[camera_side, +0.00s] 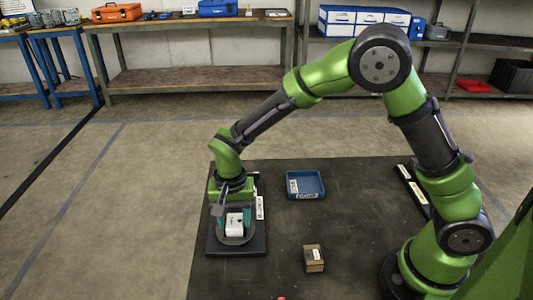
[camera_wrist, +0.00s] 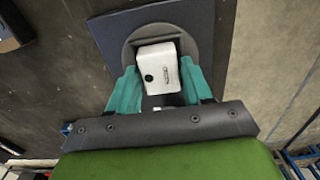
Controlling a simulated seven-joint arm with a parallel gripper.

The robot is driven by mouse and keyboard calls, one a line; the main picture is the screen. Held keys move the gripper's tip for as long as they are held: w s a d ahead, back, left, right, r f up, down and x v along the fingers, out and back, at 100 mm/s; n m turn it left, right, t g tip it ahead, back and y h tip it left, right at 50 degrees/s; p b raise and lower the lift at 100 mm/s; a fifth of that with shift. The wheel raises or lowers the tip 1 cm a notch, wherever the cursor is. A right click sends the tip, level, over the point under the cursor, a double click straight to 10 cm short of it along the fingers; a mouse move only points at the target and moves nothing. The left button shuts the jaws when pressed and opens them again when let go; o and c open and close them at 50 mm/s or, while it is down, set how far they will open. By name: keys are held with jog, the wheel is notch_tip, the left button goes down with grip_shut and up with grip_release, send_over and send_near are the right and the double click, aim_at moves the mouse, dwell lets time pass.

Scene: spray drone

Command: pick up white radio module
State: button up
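The white radio module (camera_side: 234,224) is a small white box with a dark round spot and a label on its face. In the wrist view the module (camera_wrist: 157,70) is over a round grey holder (camera_wrist: 132,50) on a dark square plate (camera_wrist: 198,18). My gripper (camera_side: 233,226) is low over the plate. In the wrist view the teal fingers of my gripper (camera_wrist: 158,75) stand on either side of the module, very close to its sides. I cannot tell whether they touch it. The module's underside is hidden.
A blue tray (camera_side: 305,184) lies on the dark table (camera_side: 350,210), right of and behind the plate. A small brown box (camera_side: 313,258) with a white label sits toward the front.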

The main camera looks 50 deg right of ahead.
jog(key=c, duration=0.7)
jog(key=shift+r, duration=0.1)
jog(key=shift+c, duration=0.2)
